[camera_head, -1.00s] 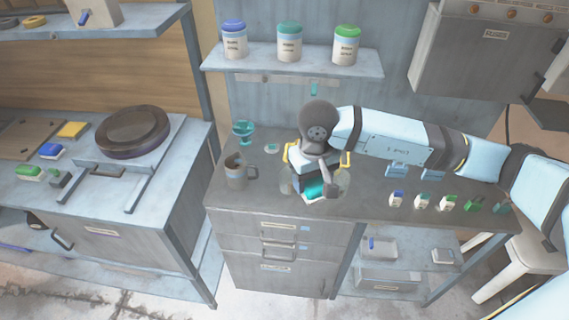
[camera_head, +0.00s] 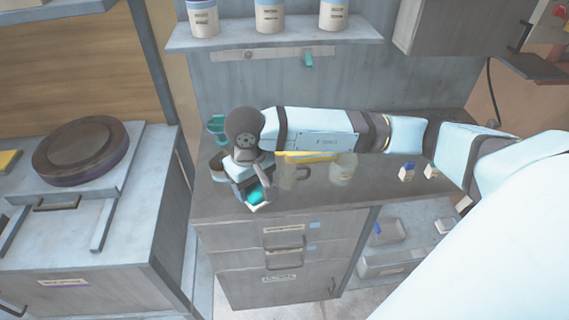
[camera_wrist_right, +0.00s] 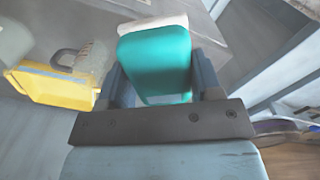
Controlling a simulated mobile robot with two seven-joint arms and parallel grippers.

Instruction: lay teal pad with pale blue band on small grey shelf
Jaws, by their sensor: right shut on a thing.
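My right gripper (camera_head: 258,198) is shut on a teal pad (camera_head: 256,196). It holds the pad above the left front part of the grey counter, near the edge. In the right wrist view the pad (camera_wrist_right: 157,62) sits between the two fingers, with a pale strip along its far end. I cannot tell whether that strip is the pale blue band. I cannot tell for sure which surface is the small grey shelf; a small dark grey ledge (camera_head: 534,66) shows at the upper right. My left gripper is not in view.
A pale wall shelf (camera_head: 275,38) holds jars above the counter. The press bench with its round dark plate (camera_head: 81,152) stands left, across a narrow gap. A yellow-edged thing (camera_head: 307,156) is behind my right arm. Small bottles (camera_head: 407,171) stand right on the counter.

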